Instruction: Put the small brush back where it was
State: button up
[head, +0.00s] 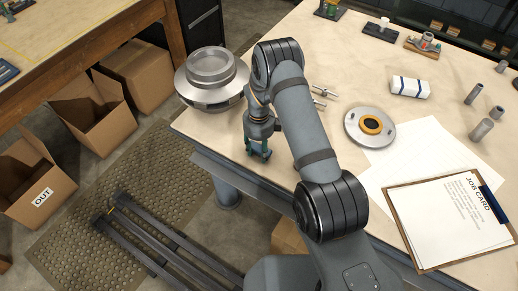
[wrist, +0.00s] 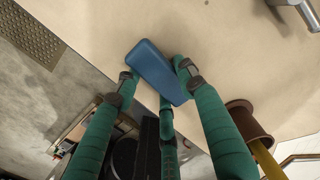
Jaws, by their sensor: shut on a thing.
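My gripper (wrist: 155,85) has green fingers closed around a blue block-shaped thing (wrist: 150,62), which looks like the small brush; no bristles can be made out. In the wrist view it lies slantwise between the fingertips, over the beige tabletop near its edge. In the head view my gripper (head: 259,150) points down at the left front edge of the workbench (head: 310,60), just in front of the large silver casing part (head: 212,78). The held thing is mostly hidden there. Whether it touches the tabletop cannot be told.
A metal flange with an orange ring (head: 370,127) lies right of my arm. A striped white cloth (head: 410,87), metal cylinders (head: 481,130) and a clipboard (head: 450,220) lie further right. Cardboard boxes (head: 92,115) stand on the floor at left. A brown cylindrical thing (wrist: 248,121) shows in the wrist view.

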aim_at(259, 150)
jog(key=shift+f+b, duration=0.2)
jog(key=shift+b, duration=0.1)
jog(key=o, duration=1.3)
jog(key=shift+r, duration=0.1)
jog(key=shift+r+b, duration=1.55)
jog(key=shift+r, duration=4.65)
